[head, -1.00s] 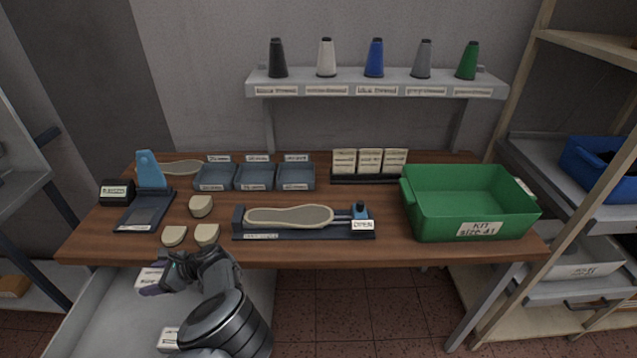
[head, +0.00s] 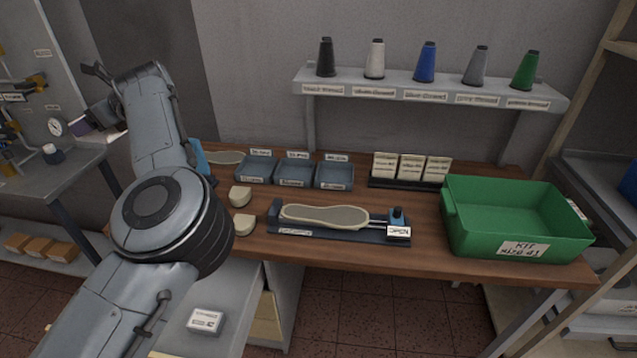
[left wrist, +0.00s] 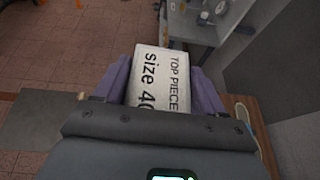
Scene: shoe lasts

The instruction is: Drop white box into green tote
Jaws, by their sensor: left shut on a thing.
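A white box (left wrist: 160,80) labelled "TOP PIECE size 40" is between the purple fingers of my left gripper (left wrist: 164,88) in the left wrist view. The gripper is shut on it. In the head view my left gripper (head: 97,128) is raised at the upper left, off the bench's left end, with the box partly hidden. The green tote (head: 517,247) stands at the right end of the bench, labelled "KIT size 41", and looks empty. It is far from the gripper. My right gripper is not in view.
Another white box (head: 205,320) lies in the open drawer below the bench. A last holder (head: 340,234), blue-grey trays (head: 295,174) and cream cards (head: 411,167) are on the wooden bench. A shelf of thread cones (head: 425,92) hangs behind. A side table (head: 60,175) stands left.

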